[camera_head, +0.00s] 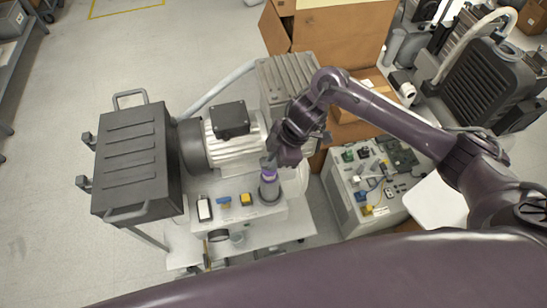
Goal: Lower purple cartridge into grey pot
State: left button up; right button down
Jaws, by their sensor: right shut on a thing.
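The purple cartridge (269,175) is upright at the grey pot (269,193), on the right part of the light bench. Its lower end is at the pot's mouth; I cannot tell how deep it sits. My right gripper (269,162) is shut on the cartridge's top, reaching in from the right and above. The gripper's fingers are small and partly hidden by the wrist. My left gripper is not in view.
A grey motor (235,137) stands behind the pot and a black ribbed box (135,160) at left. A box with small parts (370,185) stands right.

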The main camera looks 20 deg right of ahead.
jog(key=shift+f+b, duration=1.2)
jog(key=shift+f, duration=1)
jog(key=c, duration=1.4)
grip_release()
